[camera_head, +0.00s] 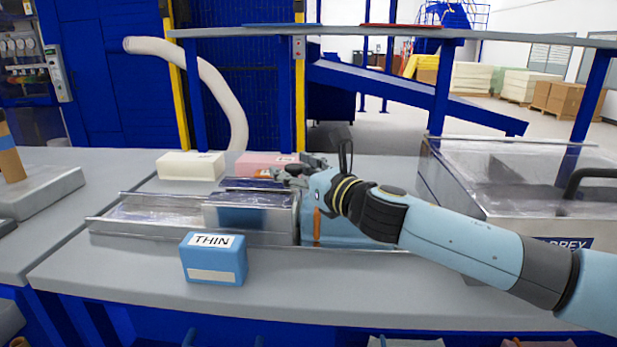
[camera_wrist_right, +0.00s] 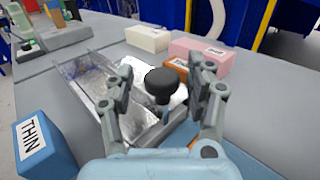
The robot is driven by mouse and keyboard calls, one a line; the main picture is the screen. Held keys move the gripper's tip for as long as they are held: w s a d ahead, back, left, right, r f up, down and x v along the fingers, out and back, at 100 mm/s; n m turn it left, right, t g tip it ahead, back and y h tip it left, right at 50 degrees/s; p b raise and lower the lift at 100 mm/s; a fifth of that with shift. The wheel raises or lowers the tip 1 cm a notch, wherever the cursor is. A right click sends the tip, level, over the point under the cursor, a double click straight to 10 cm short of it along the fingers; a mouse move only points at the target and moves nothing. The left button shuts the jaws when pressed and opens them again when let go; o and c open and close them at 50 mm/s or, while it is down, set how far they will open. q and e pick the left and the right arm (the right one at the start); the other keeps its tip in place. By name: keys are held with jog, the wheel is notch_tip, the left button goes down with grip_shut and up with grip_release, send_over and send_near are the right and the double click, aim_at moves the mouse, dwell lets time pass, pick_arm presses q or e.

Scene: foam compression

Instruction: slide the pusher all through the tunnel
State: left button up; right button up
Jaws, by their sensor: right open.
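The tunnel is a long, shiny metal trough (camera_head: 145,213) on the bench, and it also shows in the right wrist view (camera_wrist_right: 87,75). A dark blue block (camera_head: 240,217) shows behind its front wall, toward the right end. The pusher's round black knob (camera_wrist_right: 162,84) stands above the metal near that end. My right gripper (camera_head: 282,174) is over the right end of the tunnel. In the right wrist view its open fingers (camera_wrist_right: 160,90) are on either side of the knob, with gaps visible. The pusher's lower part is mostly hidden. My left gripper is out of view.
A blue THIN block (camera_head: 213,259) stands in front of the tunnel. A cream block (camera_head: 191,166) and a pink block (camera_head: 262,164) lie behind it. A metal machine with a clear lid (camera_head: 530,178) stands at right. The front bench strip is largely clear.

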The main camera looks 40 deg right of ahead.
jog(key=s, duration=1.1)
jog(key=shift+s+a, duration=0.2)
jog(key=shift+a, duration=0.25)
